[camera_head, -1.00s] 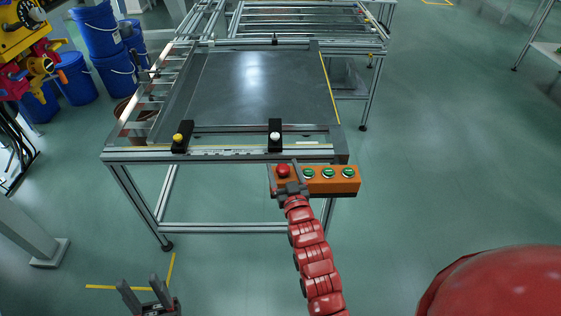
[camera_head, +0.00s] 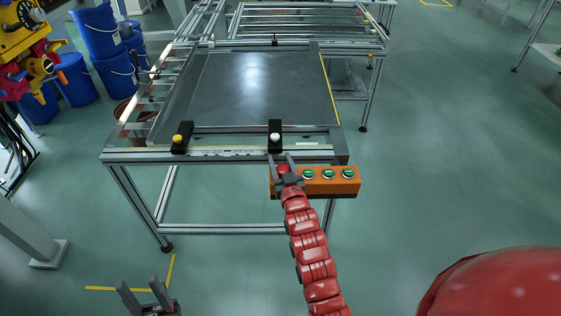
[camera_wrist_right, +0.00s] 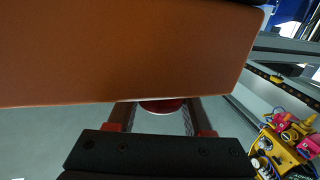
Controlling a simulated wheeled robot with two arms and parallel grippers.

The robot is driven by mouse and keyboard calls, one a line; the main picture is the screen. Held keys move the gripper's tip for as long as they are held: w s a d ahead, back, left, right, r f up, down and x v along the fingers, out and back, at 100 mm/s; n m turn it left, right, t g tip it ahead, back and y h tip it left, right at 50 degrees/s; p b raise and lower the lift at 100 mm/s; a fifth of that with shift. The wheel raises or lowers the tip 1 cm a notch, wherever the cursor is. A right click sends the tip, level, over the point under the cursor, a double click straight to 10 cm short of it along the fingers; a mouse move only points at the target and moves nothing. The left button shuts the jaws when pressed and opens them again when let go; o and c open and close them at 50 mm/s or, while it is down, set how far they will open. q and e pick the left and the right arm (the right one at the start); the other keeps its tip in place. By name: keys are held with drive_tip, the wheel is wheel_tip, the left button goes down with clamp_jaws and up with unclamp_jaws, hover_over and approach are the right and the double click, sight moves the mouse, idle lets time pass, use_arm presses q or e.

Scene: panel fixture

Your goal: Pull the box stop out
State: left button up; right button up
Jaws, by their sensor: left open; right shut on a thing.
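The orange box (camera_head: 318,187) hangs at the front right of the panel fixture. It carries a red stop button (camera_head: 283,168) at its left end and three green buttons (camera_head: 328,174). My right gripper (camera_head: 282,160) reaches up from below, its two fingers on either side of the red button and shut on it. In the right wrist view the orange box (camera_wrist_right: 130,50) fills the top, and the red button (camera_wrist_right: 162,106) shows between the fingers, partly hidden by the box. My left gripper (camera_head: 142,287) is open and empty, low over the floor at bottom left.
The fixture frame (camera_head: 225,157) with its grey panel (camera_head: 260,85) stands behind the box. A yellow knob (camera_head: 178,138) and a white knob (camera_head: 275,136) sit on its front edge. Blue buckets (camera_head: 75,78) stand at far left.

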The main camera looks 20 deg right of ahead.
clamp_jaws()
wheel_tip(320, 180, up, 2)
drive_tip(key=shift+p, duration=0.5)
drive_tip(key=o, duration=1.2)
unclamp_jaws()
drive_tip(key=shift+c, duration=0.2)
drive_tip(key=shift+s+f, duration=0.1)
drive_tip(key=shift+s, duration=0.1)
drive_tip(key=s, duration=1.7)
drive_tip(key=shift+a+p, duration=0.35)
drive_tip(key=shift+a, duration=0.1)
